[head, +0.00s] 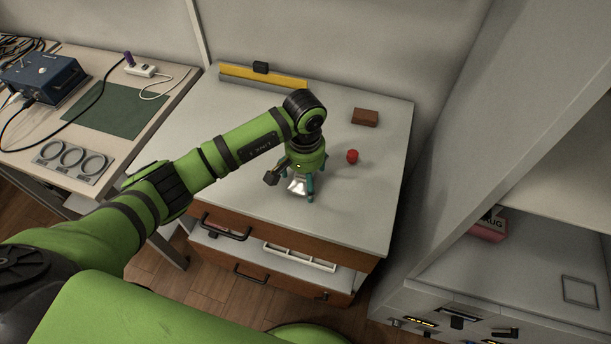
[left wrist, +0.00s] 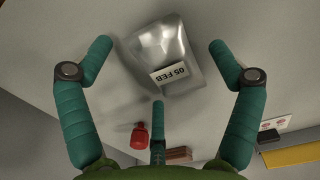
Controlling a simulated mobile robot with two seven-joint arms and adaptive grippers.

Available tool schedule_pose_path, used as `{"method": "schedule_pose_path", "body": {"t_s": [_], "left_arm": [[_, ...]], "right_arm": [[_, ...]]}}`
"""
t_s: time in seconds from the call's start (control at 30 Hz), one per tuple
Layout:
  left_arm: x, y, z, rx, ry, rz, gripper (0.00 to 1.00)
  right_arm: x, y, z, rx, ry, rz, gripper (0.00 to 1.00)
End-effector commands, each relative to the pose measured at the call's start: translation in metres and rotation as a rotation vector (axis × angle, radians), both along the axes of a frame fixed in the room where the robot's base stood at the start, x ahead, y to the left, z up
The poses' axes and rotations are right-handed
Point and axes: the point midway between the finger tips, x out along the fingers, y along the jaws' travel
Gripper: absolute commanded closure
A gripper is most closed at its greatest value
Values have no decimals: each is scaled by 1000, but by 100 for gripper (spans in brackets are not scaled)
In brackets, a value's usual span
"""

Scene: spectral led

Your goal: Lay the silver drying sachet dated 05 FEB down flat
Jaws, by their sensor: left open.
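The silver drying sachet (head: 298,186) lies on the white cabinet top (head: 250,115), below my left gripper in the head view. In the left wrist view the shiny silver sachet (left wrist: 165,52) shows a white label reading 05 FEB, upside down in the picture. My left gripper (head: 300,190) points down over the sachet. Its teal fingers are spread wide on both sides of it in the left wrist view (left wrist: 160,65), with a third finger below, and none clearly touches it. Whether the sachet rests fully on the top is hard to tell. My right gripper is not in view.
A red object (head: 352,156) and a brown block (head: 365,117) are on the cabinet top, right of the gripper. A yellow bar (head: 264,76) runs along the back edge. A workbench (head: 160,95) with a blue box (head: 42,78) stands left. The cabinet top's front right is clear.

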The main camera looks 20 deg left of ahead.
Motion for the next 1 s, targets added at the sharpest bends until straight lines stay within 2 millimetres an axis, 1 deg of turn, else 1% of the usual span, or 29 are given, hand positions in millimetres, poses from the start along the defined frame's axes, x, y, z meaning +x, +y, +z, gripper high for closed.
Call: {"method": "schedule_pose_path", "body": {"t_s": [0.1, 0.17, 0.27, 0.5, 0.6, 0.7, 0.83, 1.0], "left_arm": [[0, 0, 6, -1, 0, 0, 9], [2, 0, 11, -1, -5, 0, 9], [2, 1, 28, 1, -8, -2, 9], [2, 1, 81, 1, -7, -1, 9], [1, 1, 99, 1, -5, -1, 9], [1, 1, 112, 1, -3, 0, 9], [0, 1, 121, 0, 0, 0, 9], [0, 1, 123, 1, 1, 1, 9]], "right_arm": [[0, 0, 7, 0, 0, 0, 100], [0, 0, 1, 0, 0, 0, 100], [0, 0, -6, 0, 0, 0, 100], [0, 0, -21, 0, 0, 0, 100], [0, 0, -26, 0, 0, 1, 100], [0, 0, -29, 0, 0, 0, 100], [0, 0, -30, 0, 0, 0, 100], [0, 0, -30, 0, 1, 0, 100]]}}
